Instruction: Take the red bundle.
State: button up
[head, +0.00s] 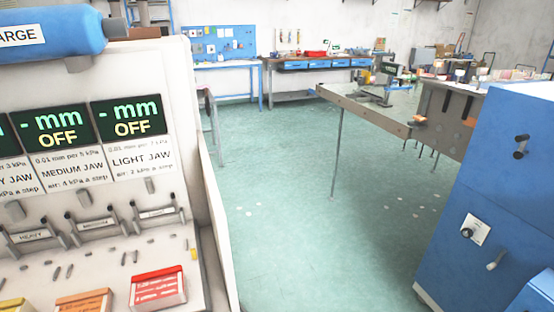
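Another small red thing (315,54) lies on the far workbench, too small to make out. My gripper is not in view.
The pale panel (215,230) has levers and displays reading OFF. An orange box (85,301) is left of the red one. A blue cabinet (515,170) stands at right, a long table (365,110) beyond it. Green floor (275,240) between is open.

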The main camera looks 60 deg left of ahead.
aim_at(161, 289)
jog(key=k+j+u, duration=0.1)
jog(key=u, duration=3.4)
